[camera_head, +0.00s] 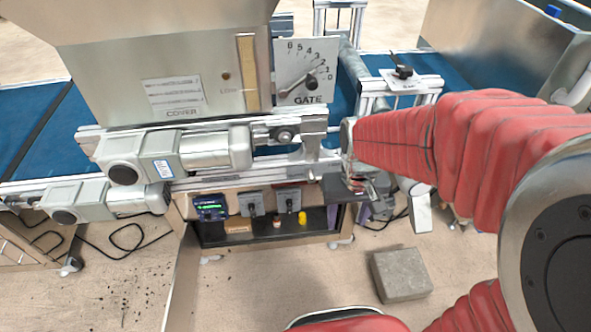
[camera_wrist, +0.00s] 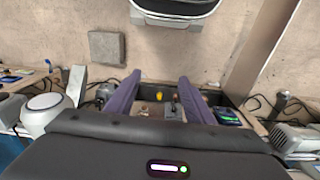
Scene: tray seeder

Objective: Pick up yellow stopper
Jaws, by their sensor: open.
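The yellow stopper (camera_head: 302,216) is a small bright piece in the dark open shelf (camera_head: 262,240) under the seeder, towards the shelf's right side. It also shows in the wrist view (camera_wrist: 158,96), between the two purple fingers and beyond them. My gripper (camera_wrist: 159,78) is open and empty, its fingers wide apart and pointing towards the shelf. In the head view my gripper (camera_head: 366,190) is small and partly hidden beside the shelf's right end. I cannot tell how far it is from the stopper.
A small brown-and-white item (camera_head: 277,220) stands left of the stopper, and a tan box (camera_head: 238,228) lies farther left. A grey block (camera_head: 401,274) lies on the floor at right.

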